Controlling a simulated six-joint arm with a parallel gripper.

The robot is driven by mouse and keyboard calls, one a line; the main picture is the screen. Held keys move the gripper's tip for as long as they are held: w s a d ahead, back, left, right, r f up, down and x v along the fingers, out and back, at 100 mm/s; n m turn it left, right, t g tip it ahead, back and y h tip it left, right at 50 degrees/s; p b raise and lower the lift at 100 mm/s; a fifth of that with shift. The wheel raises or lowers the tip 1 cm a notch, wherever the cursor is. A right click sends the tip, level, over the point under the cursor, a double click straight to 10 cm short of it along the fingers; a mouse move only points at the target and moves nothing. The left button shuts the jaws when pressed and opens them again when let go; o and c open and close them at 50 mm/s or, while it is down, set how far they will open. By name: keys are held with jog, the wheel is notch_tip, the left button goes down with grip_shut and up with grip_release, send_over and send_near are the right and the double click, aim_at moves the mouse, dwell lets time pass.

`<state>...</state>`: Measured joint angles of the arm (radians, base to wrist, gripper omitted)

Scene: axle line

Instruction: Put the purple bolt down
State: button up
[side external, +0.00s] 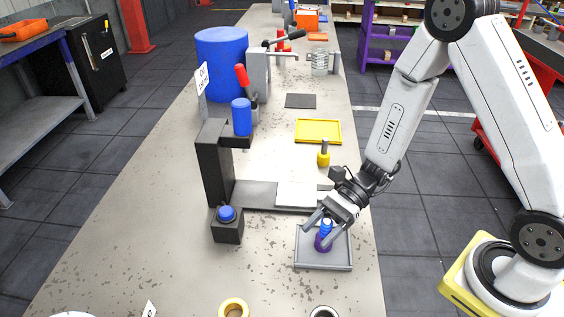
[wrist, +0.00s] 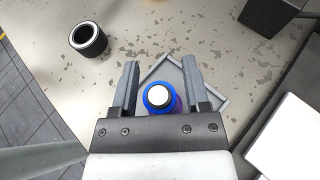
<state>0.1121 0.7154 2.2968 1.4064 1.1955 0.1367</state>
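The purple bolt (side external: 323,242) has a blue upper part and stands upright in the grey tray (side external: 323,267) at the table's right side. In the wrist view the bolt (wrist: 158,97) shows from above as a blue ring with a white top. My gripper (side external: 322,228) is over the tray, fingers pointing down. In the wrist view the fingers of my gripper (wrist: 160,66) are spread on both sides of the bolt, with a visible gap on each side. The tray's rim (wrist: 216,94) shows beyond the fingers. The bolt's foot is hidden in the wrist view.
A black stand (side external: 216,165) with a white plate (side external: 297,194) is just behind the tray. A blue button (side external: 227,213) sits on a black box to the left. A yellow bolt (side external: 323,155) and yellow tray (side external: 318,131) are farther back.

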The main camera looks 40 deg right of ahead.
jog(key=shift+r, duration=0.2)
jog(key=v, duration=1.2)
jog(key=shift+f, duration=0.1)
dwell(0.6)
jog(key=s+f+n+g+h, duration=0.2)
jog(key=s+n+h, duration=0.3)
jog(key=n+h, duration=0.35)
jog(key=shift+w+d+r+n+t+h, duration=0.35)
jog(key=shift+w+r+n+t+h, duration=0.35)
jog(key=shift+n, duration=0.9)
jog(key=shift+w+d+r+n+t+h, duration=0.3)
jog(key=shift+n+t+h, duration=0.6)
jog(key=shift+n, duration=0.65)
jog(key=shift+w+d+r+n+t+h, duration=0.4)
jog(key=shift+w+n+t+h, duration=0.35)
jog(key=shift+n, duration=0.85)
jog(key=shift+s, duration=0.15)
